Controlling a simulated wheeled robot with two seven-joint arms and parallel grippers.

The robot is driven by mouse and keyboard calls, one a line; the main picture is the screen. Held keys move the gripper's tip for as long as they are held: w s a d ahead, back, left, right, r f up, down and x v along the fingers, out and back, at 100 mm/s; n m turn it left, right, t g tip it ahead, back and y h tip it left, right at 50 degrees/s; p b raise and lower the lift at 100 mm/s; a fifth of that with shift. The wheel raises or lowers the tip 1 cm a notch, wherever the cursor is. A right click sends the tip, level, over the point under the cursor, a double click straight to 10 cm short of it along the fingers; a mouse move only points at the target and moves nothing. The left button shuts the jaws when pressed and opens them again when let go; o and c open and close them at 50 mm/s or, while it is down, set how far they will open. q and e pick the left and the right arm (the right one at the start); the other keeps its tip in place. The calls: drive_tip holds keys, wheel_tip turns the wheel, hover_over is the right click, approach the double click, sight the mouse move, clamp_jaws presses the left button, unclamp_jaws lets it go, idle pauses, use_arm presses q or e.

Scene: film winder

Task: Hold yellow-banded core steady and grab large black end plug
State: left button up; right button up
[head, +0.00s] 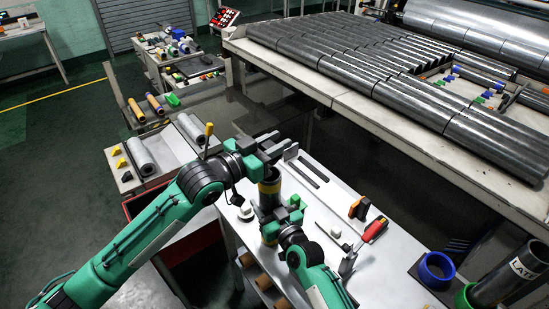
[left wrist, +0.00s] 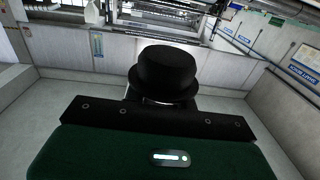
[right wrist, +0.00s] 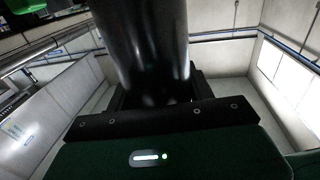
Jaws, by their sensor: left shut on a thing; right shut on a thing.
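My left gripper (head: 272,153) is above the core's top, shut on the large black end plug (left wrist: 165,75). In the left wrist view the plug is a black round piece with a wider flange. In the head view the fingers mostly hide it, so I cannot tell whether it touches the core.
The white table (head: 325,215) holds a red-handled tool (head: 375,229), an orange-and-black tool (head: 359,208), a small white piece (head: 246,211) and dark strips. A blue ring (head: 436,270) and a dark labelled tube (head: 507,278) stand at right. Dark rolls (head: 400,75) fill the rack behind.

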use_arm(q)
drive_tip(key=shift+r, duration=1.85)
use_arm(e)
drive_tip(key=o, duration=1.2)
drive_tip(key=shift+s, duration=0.1)
